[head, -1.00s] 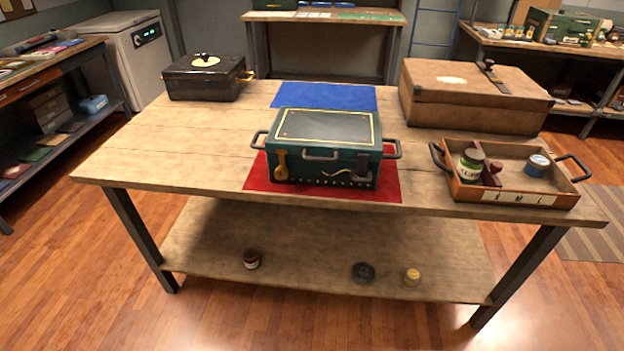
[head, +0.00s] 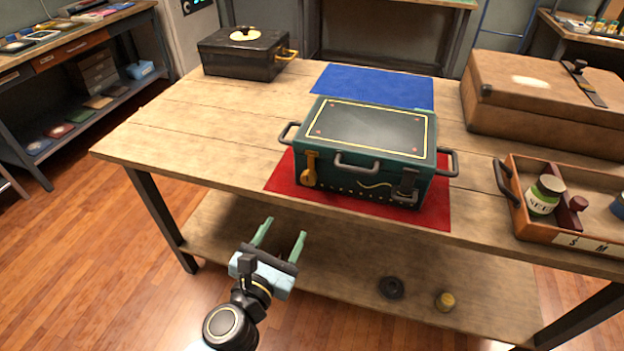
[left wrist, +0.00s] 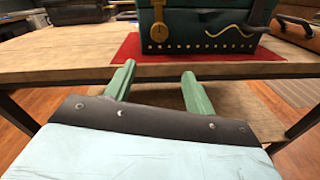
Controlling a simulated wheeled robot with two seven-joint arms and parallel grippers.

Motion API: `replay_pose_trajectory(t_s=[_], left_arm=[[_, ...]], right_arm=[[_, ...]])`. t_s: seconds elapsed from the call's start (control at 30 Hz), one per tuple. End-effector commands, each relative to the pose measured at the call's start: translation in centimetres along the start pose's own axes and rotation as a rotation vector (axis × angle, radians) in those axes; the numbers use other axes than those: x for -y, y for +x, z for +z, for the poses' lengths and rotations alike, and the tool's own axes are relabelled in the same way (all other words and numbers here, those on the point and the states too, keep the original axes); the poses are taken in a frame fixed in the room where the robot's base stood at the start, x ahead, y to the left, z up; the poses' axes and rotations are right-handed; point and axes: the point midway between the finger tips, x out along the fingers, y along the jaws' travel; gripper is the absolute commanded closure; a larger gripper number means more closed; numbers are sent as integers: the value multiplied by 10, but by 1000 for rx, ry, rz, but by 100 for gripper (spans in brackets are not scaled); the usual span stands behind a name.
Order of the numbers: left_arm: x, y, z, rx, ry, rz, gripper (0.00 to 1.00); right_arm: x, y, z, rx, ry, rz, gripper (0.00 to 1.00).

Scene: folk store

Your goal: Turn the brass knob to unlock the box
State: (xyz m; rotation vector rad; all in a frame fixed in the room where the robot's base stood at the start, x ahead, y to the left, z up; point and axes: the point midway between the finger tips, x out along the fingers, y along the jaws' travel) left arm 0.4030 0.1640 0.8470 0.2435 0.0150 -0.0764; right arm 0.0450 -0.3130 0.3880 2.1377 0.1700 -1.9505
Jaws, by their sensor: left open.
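The green box (head: 370,143) with a dark lid and yellow trim sits closed on a red mat (head: 283,181). The brass knob (head: 309,170) is on the left of its front face, and a grey latch (head: 406,187) is on the right. The knob also shows at the top of the left wrist view (left wrist: 158,34). My left gripper (head: 282,240) is open and empty, in front of the table edge and below the knob, apart from it. In the left wrist view its fingers (left wrist: 157,84) point toward the table edge and box. My right gripper is out of view.
The wooden table (head: 190,130) also bears a black box (head: 240,58), a blue mat (head: 375,86), a brown case (head: 545,100) and an open tray (head: 530,215) with jars. Small items lie on the lower shelf (head: 340,265). The tabletop left of the green box is clear.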

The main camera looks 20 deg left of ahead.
Motion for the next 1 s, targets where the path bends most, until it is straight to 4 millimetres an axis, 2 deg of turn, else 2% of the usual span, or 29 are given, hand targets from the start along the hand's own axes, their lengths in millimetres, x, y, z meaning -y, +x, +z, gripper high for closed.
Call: replay_pose_trajectory(t_s=[0.1,0.23,0.47,0.7,0.83,1.0], left_arm=[[-3,2,10,18,-82,10,46],[-4,14,14,23,-94,11,46],[-5,55,15,22,-89,12,46],[-5,101,14,22,-88,11,46],[-5,118,14,21,-87,11,46],[-5,131,14,19,-87,10,46]], right_arm=[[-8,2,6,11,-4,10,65],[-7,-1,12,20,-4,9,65],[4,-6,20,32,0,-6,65],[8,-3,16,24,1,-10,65],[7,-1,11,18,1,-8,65],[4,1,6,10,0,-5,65]])
